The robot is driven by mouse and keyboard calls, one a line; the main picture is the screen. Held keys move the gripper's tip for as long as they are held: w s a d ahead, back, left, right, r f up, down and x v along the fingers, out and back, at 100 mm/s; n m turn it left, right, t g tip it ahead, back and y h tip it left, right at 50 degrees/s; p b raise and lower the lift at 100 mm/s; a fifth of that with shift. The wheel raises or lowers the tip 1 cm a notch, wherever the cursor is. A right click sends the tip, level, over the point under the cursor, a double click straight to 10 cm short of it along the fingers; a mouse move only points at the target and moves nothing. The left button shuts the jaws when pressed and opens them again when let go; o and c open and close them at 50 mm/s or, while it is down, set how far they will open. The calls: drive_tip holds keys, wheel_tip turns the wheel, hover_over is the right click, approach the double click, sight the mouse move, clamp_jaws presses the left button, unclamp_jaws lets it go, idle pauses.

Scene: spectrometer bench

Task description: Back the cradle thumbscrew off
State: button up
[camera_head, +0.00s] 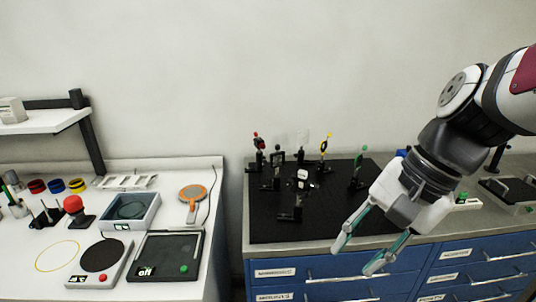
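My gripper (357,257) hangs at the front edge of the bench, in front of the blue drawers. Its two fingers with teal inner faces are spread apart, with nothing seen between them. Several small black optical mounts stand on a black breadboard (345,213) behind and to the left of the gripper. Among them are a red-topped mount (258,143), a yellow-topped mount (324,147) and a green-topped mount (362,157). A mount with a pale face (302,176) stands near the middle. The cradle and its thumbscrew are too small to tell apart from the other mounts.
A white table (217,168) at left holds trays, a red-knobbed device (74,206) and coloured rings. A gap separates it from the bench. Blue drawers (340,285) with handles lie below the bench top. The breadboard's front left is bare. My arm covers part of the bench's right.

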drive_tip(key=w+f+m+y+b, duration=0.2)
drive_tip(key=w+f+m+y, duration=0.25)
drive_tip(key=w+m, duration=0.25)
drive_tip(key=m+t+y+b, duration=0.5)
drive_tip(key=m+t, duration=0.4)
drive_tip(key=m, duration=0.8)
approach(316, 187)
drive_tip(key=w+a+f+y+p, duration=0.1)
drive_tip(key=w+a+p, duration=0.1)
drive_tip(key=w+a, duration=0.3)
drive_tip(key=shift+x, duration=0.8)
drive_tip(key=shift+s+f, duration=0.1)
drive_tip(key=shift+f, duration=0.05)
clamp_jaws()
